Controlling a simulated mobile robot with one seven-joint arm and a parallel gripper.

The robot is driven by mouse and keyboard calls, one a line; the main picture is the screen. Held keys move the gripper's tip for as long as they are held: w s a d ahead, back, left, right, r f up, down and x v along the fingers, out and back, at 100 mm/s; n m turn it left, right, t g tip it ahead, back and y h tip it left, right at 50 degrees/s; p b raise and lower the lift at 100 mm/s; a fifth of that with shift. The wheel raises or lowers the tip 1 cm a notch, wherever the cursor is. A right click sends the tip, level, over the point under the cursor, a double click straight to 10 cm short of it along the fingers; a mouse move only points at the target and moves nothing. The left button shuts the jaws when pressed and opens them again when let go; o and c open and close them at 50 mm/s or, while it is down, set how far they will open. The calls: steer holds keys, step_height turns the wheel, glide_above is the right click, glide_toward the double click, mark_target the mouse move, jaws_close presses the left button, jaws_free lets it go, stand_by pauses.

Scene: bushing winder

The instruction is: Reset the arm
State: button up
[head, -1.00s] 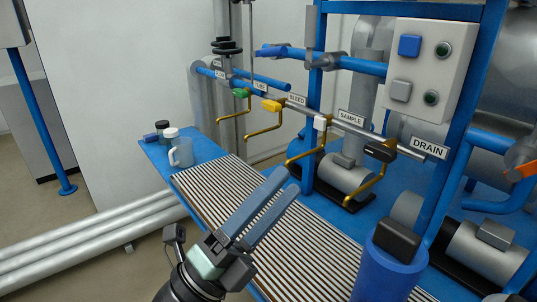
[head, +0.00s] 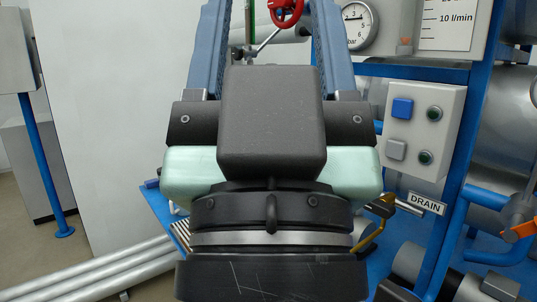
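My gripper (head: 266,40) fills the middle of the head view, raised close to the camera and pointing up. Its two blue-grey fingers stand well apart, with nothing held between them. The fingertips are cut off by the top edge. The dark wrist and pale green gripper body hide much of the work area behind them.
A red handwheel (head: 286,10) shows between the fingers, farther back. A pressure gauge (head: 356,24) and a button panel (head: 424,130) stand right of my gripper. The DRAIN label (head: 427,203) and a brass-handled valve (head: 370,235) show lower right. Silver pipes (head: 95,275) run lower left.

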step_height(320, 180, up, 27)
steer(key=p, duration=2.5)
steer(key=shift+a, duration=0.15)
